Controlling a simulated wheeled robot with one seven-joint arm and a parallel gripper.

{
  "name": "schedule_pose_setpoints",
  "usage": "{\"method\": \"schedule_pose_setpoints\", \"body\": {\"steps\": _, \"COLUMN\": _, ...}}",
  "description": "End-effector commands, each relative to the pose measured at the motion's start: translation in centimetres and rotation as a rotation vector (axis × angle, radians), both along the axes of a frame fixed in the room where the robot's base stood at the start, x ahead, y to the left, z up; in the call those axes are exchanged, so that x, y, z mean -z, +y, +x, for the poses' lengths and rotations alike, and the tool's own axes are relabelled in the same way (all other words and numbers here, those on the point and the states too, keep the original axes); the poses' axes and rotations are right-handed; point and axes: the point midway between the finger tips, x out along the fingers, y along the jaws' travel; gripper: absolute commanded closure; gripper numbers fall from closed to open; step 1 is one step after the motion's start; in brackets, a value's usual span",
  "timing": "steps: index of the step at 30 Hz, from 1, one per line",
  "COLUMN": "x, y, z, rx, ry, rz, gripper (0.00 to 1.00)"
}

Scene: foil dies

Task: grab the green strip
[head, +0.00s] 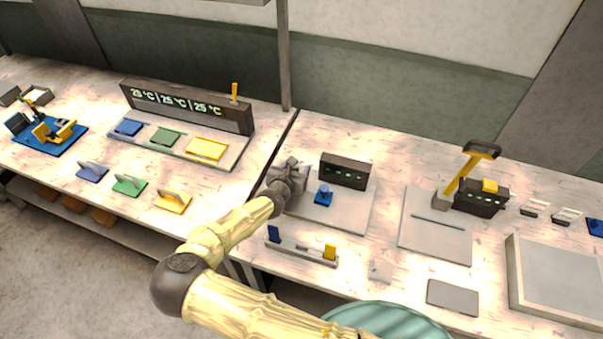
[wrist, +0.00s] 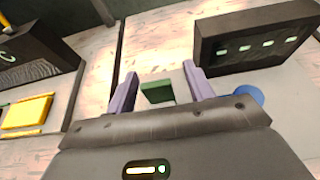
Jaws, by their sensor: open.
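The green strip (wrist: 157,92) shows in the wrist view as a small dark green piece between my two fingers, with gaps on both sides. My gripper (wrist: 160,84) is open around it, and neither finger visibly touches it. In the head view my gripper (head: 289,172) is over the left part of a grey base plate, left of a dark box with lights. The green strip cannot be made out there, as my gripper and arm cover that spot.
The dark box (head: 344,171) stands close right of my gripper, with a blue knob (head: 323,195) in front. A rack (head: 301,249) holds a blue and a yellow piece nearer me. A temperature panel (head: 187,105) and coloured pads stand on the left table.

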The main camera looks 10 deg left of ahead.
Motion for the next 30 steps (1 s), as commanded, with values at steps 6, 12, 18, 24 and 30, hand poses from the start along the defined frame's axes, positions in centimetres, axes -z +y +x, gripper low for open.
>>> {"method": "schedule_pose_setpoints", "body": {"steps": 6, "x": 0.57, "y": 0.79, "z": -0.08, "rx": -0.016, "ry": 0.001, "rz": 0.000, "gripper": 0.47}}
{"method": "schedule_pose_setpoints", "body": {"steps": 12, "x": 0.53, "y": 0.68, "z": -0.03, "rx": -0.014, "ry": 0.001, "rz": 0.000, "gripper": 0.47}}
{"method": "schedule_pose_setpoints", "body": {"steps": 18, "x": 0.52, "y": 0.54, "z": 0.05, "rx": -0.011, "ry": 0.000, "rz": 0.000, "gripper": 0.47}}
{"method": "schedule_pose_setpoints", "body": {"steps": 24, "x": 0.52, "y": 0.55, "z": 0.04, "rx": -0.011, "ry": 0.000, "rz": 0.000, "gripper": 0.79}}
{"method": "schedule_pose_setpoints", "body": {"steps": 30, "x": 0.50, "y": 0.56, "z": 0.04, "rx": -0.012, "ry": 0.000, "rz": 0.001, "gripper": 0.95}}
